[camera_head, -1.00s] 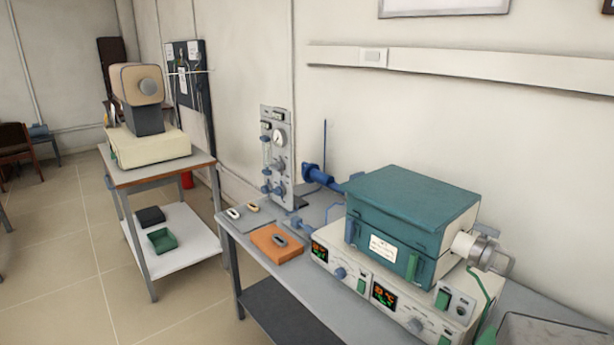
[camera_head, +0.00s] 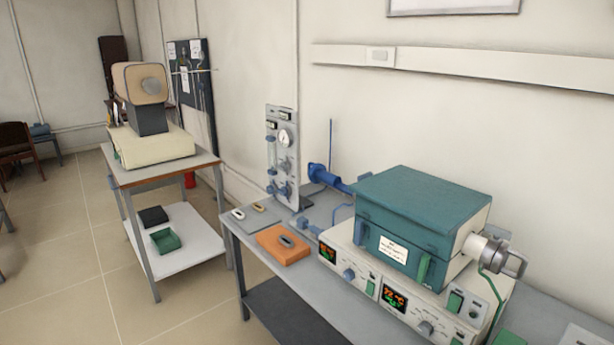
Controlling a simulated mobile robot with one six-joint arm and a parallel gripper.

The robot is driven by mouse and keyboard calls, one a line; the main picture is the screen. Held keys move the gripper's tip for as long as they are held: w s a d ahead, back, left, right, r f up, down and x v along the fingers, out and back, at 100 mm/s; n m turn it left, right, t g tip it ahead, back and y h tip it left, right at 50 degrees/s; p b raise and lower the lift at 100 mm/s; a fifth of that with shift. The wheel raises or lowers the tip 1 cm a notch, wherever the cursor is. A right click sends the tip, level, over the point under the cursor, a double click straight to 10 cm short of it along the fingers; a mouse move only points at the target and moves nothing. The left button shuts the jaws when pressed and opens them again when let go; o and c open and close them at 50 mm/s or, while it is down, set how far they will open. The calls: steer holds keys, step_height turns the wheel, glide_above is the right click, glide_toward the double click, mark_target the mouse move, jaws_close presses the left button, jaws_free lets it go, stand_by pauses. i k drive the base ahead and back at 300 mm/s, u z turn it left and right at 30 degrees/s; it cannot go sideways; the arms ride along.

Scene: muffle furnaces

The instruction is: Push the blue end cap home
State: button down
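The blue end cap (camera_head: 317,173) is at the left end of the teal tube furnace (camera_head: 420,221). A blue tube or rod (camera_head: 338,183) runs between the cap and the furnace's left side. From here I cannot tell how far the cap is seated. A metal end fitting (camera_head: 497,257) sits on the furnace's right end. My gripper is not in view.
The furnace stands on a white control unit (camera_head: 366,287) on a grey bench. A grey gas panel (camera_head: 281,160) stands behind the cap's left. An orange block (camera_head: 283,246) lies at the bench's left front. A side cart (camera_head: 163,170) stands at left.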

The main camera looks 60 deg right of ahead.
mark_target(317, 174)
steer(key=u, duration=0.05)
steer(key=i, duration=1)
steer(key=z, duration=0.05)
